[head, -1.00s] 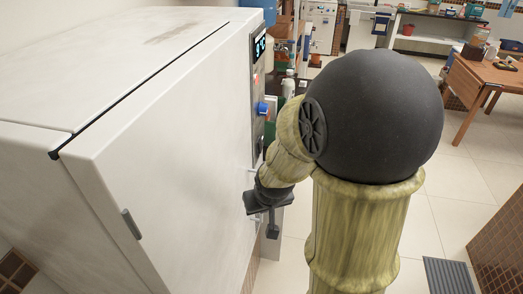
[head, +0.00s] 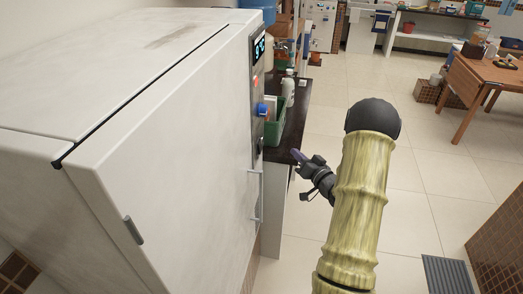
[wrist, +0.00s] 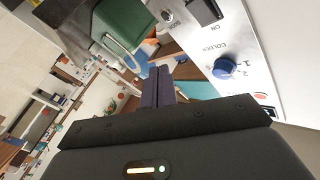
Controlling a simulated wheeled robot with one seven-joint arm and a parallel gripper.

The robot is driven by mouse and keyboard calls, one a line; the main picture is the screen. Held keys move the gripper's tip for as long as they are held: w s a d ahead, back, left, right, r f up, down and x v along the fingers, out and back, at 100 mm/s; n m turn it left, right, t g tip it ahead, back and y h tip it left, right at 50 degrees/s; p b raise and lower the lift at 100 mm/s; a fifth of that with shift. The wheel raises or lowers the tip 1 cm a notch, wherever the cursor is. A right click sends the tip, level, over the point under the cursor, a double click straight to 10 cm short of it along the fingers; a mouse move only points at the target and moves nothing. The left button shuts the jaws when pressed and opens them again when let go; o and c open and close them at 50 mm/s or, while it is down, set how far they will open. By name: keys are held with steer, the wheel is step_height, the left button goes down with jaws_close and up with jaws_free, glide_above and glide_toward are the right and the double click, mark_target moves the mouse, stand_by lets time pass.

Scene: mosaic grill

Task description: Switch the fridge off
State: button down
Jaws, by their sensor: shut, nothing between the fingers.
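The fridge (head: 165,140) is a large white cabinet at the left of the head view, its door closed. A narrow control panel (head: 258,85) runs down its right edge, with a lit display, a red light and a blue knob (head: 262,109). In the wrist view the panel (wrist: 235,45) shows the blue knob (wrist: 225,67) marked "COLDER" and a black switch (wrist: 206,10) marked "ON" at the top edge, partly cut off. My gripper (head: 298,155) is shut and empty, to the right of the panel and apart from it. Its fingers (wrist: 158,85) also show in the wrist view.
A dark counter (head: 290,125) beside the fridge holds a green container (head: 274,128) and a white bottle (head: 288,88). A vertical door handle (head: 256,195) sticks out below the panel. Open tiled floor lies right; a wooden table (head: 485,80) stands far right.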

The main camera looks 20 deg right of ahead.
mark_target(259, 147)
steer(key=shift+s+d, duration=0.1)
stand_by(0.3)
steer(key=w+a+f, duration=0.1)
steer(key=w+a, duration=0.4)
steer(key=a, duration=0.2)
steer(key=shift+a, duration=0.15)
steer(key=shift+a+f+b, duration=0.1)
steer(key=shift+b, duration=0.25)
stand_by(1.8)
steer(key=shift+w+a, duration=0.2)
steer(key=shift+a, duration=0.05)
steer(key=shift+a, duration=0.15)
stand_by(0.4)
